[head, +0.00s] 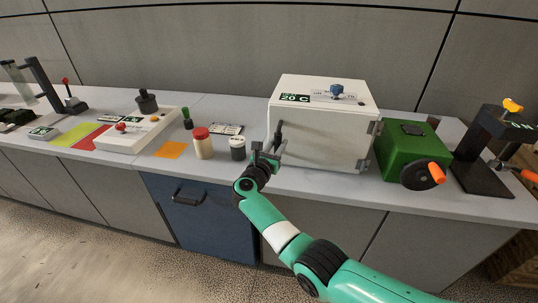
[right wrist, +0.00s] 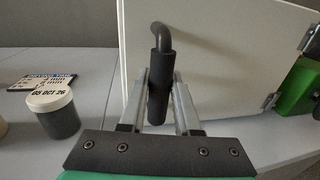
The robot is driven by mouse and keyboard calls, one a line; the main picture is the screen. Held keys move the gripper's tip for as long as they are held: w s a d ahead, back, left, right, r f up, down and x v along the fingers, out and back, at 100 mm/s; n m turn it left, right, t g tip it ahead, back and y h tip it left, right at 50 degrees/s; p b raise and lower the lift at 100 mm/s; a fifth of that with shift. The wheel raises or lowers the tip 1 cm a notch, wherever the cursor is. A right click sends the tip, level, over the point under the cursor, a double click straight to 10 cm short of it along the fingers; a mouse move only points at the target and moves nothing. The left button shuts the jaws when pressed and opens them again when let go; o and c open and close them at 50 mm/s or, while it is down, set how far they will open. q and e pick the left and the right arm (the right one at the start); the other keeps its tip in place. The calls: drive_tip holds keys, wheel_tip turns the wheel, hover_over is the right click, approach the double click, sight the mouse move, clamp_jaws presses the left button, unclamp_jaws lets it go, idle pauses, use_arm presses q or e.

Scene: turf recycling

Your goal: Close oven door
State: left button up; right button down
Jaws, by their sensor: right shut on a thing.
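The white oven (head: 310,88) stands on the counter at the middle right in the head view. Its flat door (head: 320,145) faces me, with hinges on the right edge and a black upright handle (head: 278,133) near the left edge. The door looks shut or nearly shut; I cannot tell if a small gap is left. My right gripper (head: 266,154) is at the lower left of the door. In the right wrist view, its two fingers (right wrist: 161,82) are closed around the black handle (right wrist: 160,70). My left gripper is not in view.
A green box (head: 405,150) with an orange-knobbed crank stands just right of the oven. A blue cabinet front (head: 195,215) is below the counter.

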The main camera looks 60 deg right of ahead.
drive_tip(key=c, duration=0.6)
unclamp_jaws()
drive_tip(key=shift+a+r+p, duration=0.1)
drive_tip(key=shift+a+p, duration=0.2)
drive_tip(key=shift+a, duration=0.05)
drive_tip(key=a+p, duration=0.1)
drive_tip(key=a, duration=0.2)
drive_tip(key=s+a+p, duration=0.1)
drive_tip(key=a, duration=0.3)
drive_tip(key=s+a+p, duration=0.1)
drive_tip(key=a, duration=0.2)
drive_tip(key=shift+a, duration=0.35)
